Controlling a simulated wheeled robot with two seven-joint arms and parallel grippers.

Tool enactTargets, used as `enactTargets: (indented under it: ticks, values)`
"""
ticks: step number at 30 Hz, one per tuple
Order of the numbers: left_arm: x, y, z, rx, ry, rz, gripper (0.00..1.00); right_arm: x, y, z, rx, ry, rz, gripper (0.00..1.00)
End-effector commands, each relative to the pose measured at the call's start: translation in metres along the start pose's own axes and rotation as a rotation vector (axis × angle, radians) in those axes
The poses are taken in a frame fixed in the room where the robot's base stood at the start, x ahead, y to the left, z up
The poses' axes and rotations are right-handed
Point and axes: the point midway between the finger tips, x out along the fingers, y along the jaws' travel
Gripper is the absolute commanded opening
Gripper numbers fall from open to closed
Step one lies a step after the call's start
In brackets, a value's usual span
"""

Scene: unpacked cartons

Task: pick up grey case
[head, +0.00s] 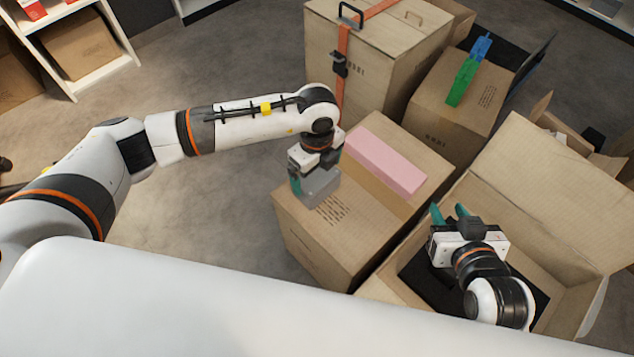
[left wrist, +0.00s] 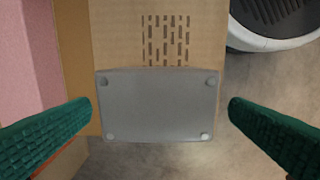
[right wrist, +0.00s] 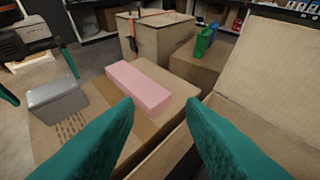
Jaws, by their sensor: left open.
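The grey case (head: 320,189) is a small box with rounded corners on top of a closed carton (head: 300,232), near its edge. In the left wrist view the case (left wrist: 158,105) lies between the two green fingers of my left gripper (left wrist: 164,104), with a gap on each side. My left gripper (head: 316,180) is open above the case and partly hides it in the head view. The case also shows in the right wrist view (right wrist: 56,102). My right gripper (head: 449,211) is open and empty over an open carton to the right; its fingers (right wrist: 160,101) are apart.
A pink block (head: 385,163) lies on the same carton beside the case. A tall carton with an orange strap (head: 380,50) and a carton bearing a green and blue object (head: 463,78) stand behind. The open carton's raised flap (head: 560,190) is at right. Floor at left is clear.

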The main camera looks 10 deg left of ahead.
Motion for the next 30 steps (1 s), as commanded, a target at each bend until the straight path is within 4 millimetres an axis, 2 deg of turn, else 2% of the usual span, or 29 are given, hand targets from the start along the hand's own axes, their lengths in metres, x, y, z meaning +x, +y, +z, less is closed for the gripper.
enactTargets:
  ticks: [5, 15, 20, 26, 30]
  values:
    - [0.012, 0.0, -0.001, 0.0, 0.0, -0.002, 1.0, 0.004, 0.003, 0.014, 0.0, -0.09, 0.006, 0.36]
    - [0.048, 0.002, -0.003, 0.0, -0.001, -0.002, 1.0, -0.001, 0.011, 0.068, 0.002, -0.429, 0.026, 0.36]
    - [0.053, 0.002, -0.003, 0.001, 0.0, -0.001, 1.0, -0.004, 0.012, 0.078, 0.002, -0.487, 0.029, 0.36]
    - [0.053, 0.002, -0.003, 0.001, -0.001, -0.001, 1.0, -0.005, 0.012, 0.079, 0.002, -0.489, 0.029, 0.36]
    - [0.053, 0.002, -0.003, 0.001, -0.001, -0.001, 0.79, -0.005, 0.012, 0.079, 0.002, -0.488, 0.029, 0.36]
